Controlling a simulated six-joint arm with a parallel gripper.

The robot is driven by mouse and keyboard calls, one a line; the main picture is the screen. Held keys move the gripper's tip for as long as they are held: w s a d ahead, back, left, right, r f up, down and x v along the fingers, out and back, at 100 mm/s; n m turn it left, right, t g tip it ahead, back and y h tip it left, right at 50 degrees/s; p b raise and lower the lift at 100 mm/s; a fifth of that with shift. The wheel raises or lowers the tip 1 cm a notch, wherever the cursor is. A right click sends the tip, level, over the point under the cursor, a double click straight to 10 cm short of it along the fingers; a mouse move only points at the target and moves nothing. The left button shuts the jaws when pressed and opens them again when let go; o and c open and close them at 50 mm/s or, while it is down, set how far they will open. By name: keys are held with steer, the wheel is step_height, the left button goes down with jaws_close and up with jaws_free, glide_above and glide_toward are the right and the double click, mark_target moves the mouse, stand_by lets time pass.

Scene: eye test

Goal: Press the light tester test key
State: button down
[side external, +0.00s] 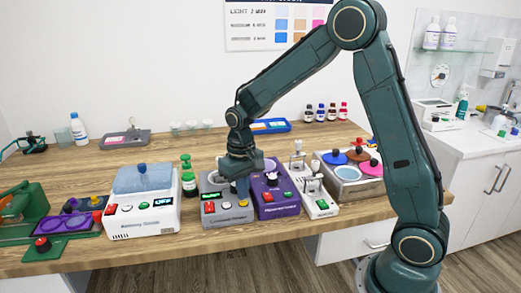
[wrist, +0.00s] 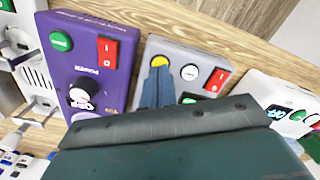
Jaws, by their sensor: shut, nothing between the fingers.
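A grey tester box (side external: 228,216), which I take to be the light tester, stands near the front edge of the wooden bench. It also shows in the wrist view (wrist: 187,56). It has a yellow round key (wrist: 160,61), a white round button (wrist: 190,72), a red rocker switch (wrist: 216,80) and a green display (side external: 208,207). My gripper (side external: 242,194) is shut and empty, pointing down over the box. In the wrist view its fingertips (wrist: 158,70) sit right at the yellow key and cover part of it. I cannot tell whether they touch it.
A purple device (side external: 278,209) stands close on the right, and a white device (side external: 318,204) beyond it.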

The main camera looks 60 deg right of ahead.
steer(key=shift+f, duration=0.7)
stand_by(0.6)
step_height(320, 180, up, 8)
stand_by(1.5)
steer(key=shift+r, duration=0.1)
steer(key=s+a+r+n+t, duration=0.1)
steer(key=s+r, duration=0.3)
steer(key=s, duration=0.7)
steer(key=s+a+r+n+t, duration=0.2)
steer(key=s+r+t, duration=0.2)
steer(key=s, duration=0.8)
steer(key=shift+a+r+t, duration=0.3)
steer(key=shift+r, duration=0.35)
